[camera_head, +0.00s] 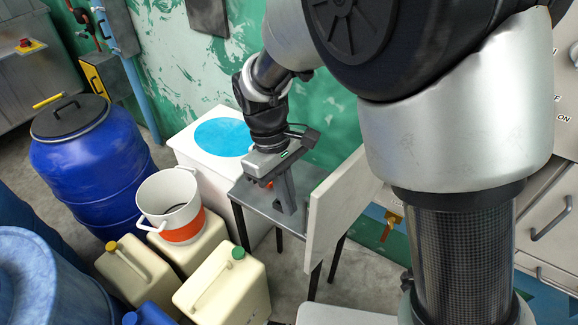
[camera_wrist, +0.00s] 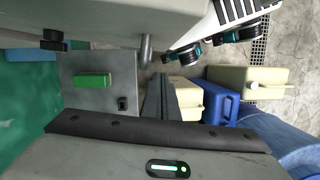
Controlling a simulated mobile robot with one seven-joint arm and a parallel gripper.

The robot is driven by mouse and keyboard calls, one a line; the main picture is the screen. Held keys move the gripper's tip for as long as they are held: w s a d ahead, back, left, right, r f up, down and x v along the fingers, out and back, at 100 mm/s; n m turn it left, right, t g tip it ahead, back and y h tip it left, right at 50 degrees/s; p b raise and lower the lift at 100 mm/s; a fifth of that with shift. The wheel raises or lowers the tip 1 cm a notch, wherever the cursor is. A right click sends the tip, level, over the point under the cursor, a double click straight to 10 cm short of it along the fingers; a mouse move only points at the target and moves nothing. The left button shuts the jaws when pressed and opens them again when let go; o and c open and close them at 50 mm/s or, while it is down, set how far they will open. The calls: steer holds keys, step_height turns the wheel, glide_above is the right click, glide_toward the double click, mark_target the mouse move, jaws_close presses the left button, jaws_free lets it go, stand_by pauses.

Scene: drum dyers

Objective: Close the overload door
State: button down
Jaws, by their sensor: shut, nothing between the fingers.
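A light grey panel (camera_head: 337,210), which looks like the open overload door, stands upright and swung out to the right of my gripper. My gripper (camera_head: 290,208) points down over a small grey table, on the left side of this panel, and looks apart from it. In the wrist view my gripper's dark fingers (camera_wrist: 160,80) are together with nothing between them. A grey body (camera_wrist: 110,18) with a short bent metal handle (camera_wrist: 147,50) fills the top of that view; I cannot tell whether it is the door. The door's hinge side is hidden behind my arm.
The small grey table (camera_head: 318,176) is under my gripper. A white box with a blue round top (camera_head: 222,136) stands behind it. Cream jerrycans (camera_head: 228,290), a white bucket (camera_head: 168,195) and a blue drum (camera_head: 90,150) crowd the left. Grey cabinet fronts (camera_head: 548,215) are at right.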

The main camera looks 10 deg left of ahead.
mark_target(304, 216)
steer(key=shift+s+d+f, duration=0.2)
steer(key=shift+s+d, duration=0.15)
steer(key=shift+d, duration=0.25)
steer(key=shift+s+d+f, duration=0.2)
steer(key=shift+s+d, duration=0.15)
steer(key=shift+d, duration=0.3)
steer(key=shift+s+d+f, duration=0.2)
steer(key=shift+s+d, duration=0.15)
steer(key=shift+d, duration=0.25)
